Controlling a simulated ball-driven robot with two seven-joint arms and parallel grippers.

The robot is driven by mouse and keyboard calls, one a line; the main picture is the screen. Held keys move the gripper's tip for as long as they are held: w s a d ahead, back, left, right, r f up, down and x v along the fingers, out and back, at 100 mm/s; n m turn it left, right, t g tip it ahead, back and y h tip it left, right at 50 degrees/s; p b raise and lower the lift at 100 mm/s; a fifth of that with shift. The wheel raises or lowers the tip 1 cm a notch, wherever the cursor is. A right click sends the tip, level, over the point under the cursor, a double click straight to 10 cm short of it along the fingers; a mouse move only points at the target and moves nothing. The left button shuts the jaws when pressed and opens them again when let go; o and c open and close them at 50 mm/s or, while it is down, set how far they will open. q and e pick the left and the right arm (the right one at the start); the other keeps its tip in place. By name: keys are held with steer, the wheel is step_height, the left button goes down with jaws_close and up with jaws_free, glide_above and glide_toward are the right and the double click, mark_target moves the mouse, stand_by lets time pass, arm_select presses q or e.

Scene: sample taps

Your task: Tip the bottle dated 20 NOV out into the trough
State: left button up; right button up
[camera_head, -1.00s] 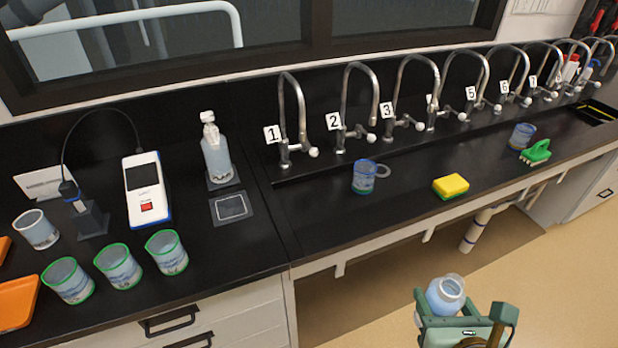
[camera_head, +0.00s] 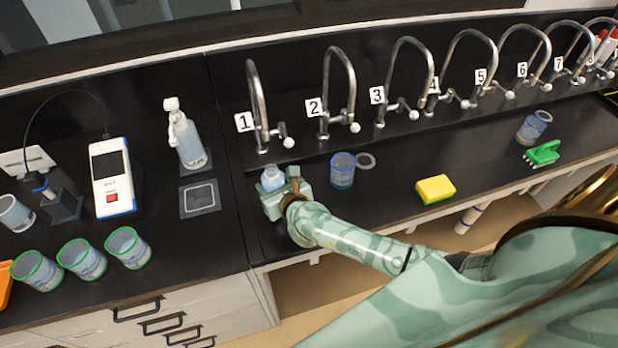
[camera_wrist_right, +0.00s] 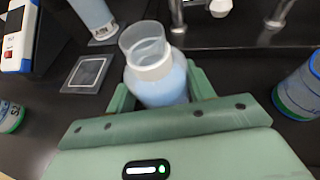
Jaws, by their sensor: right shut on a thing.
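My right gripper (camera_head: 273,198) is shut on a small bottle (camera_head: 271,178) with light blue contents, over the black counter in front of tap 1. In the right wrist view the bottle (camera_wrist_right: 158,80) sits upright or nearly so between the fingers (camera_wrist_right: 160,92), its clear neck open at the top. No date on it can be read. The trough (camera_head: 300,158) runs along the foot of the numbered taps, just behind the gripper; its inside is hard to make out. My left gripper is not in view.
A wash bottle (camera_head: 186,138), handheld meter (camera_head: 112,178) and several green-rimmed beakers (camera_head: 128,248) stand left. Tap 1 (camera_head: 258,110) rises close behind.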

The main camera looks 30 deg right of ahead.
steer(key=shift+x, duration=1.2)
steer(key=shift+w+d+f, duration=0.1)
steer(key=shift+w+f, duration=0.05)
steer(key=shift+f, duration=0.1)
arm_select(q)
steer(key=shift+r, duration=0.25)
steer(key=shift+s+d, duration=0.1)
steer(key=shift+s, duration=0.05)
